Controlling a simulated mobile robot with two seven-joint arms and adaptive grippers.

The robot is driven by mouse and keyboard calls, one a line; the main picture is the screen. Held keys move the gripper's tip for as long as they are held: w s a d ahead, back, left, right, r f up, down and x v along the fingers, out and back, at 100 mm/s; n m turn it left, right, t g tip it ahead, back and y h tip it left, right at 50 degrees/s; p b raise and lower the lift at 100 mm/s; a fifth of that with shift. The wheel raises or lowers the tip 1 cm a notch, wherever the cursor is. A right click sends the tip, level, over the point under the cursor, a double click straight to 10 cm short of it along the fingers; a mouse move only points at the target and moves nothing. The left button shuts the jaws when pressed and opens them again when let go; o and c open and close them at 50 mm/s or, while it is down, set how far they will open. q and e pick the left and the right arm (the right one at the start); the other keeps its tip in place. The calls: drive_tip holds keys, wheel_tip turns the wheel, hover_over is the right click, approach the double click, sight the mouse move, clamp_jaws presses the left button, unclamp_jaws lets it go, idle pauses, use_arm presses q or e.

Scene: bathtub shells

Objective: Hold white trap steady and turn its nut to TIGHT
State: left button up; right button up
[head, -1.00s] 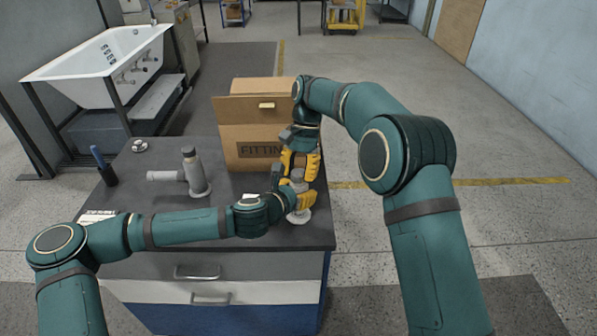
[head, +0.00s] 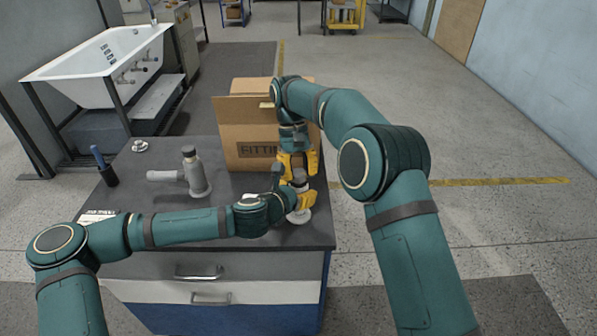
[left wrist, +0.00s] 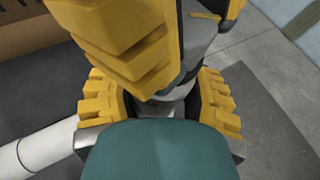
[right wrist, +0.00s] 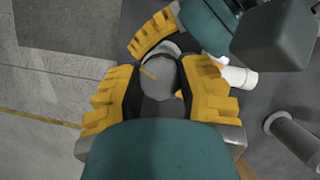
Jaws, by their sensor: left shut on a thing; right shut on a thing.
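The white trap (head: 299,216) stands upright near the right front corner of the bench, its white side pipe also showing in the left wrist view (left wrist: 42,150). My left gripper (head: 300,203) is shut around its body from the left. Above it, my right gripper (head: 299,171) points down and is shut on the grey nut (right wrist: 162,80) at the trap's top. A short yellow line shows on the nut in the right wrist view. A TIGHT mark cannot be made out. The yellow fingers hide much of the trap and nut.
A grey trap (head: 193,173) with a side pipe stands left of the white one. An open cardboard box (head: 242,133) is close behind my grippers. A dark cup (head: 108,174) with a blue tool and a small metal part (head: 139,146) are at the bench's left.

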use_arm(q)
drive_tip(key=shift+r, duration=0.1)
use_arm(e)
drive_tip(key=shift+f, duration=0.1)
idle(0.3)
use_arm(q)
drive_tip(key=shift+w, duration=0.1)
use_arm(e)
drive_tip(key=o, duration=0.9)
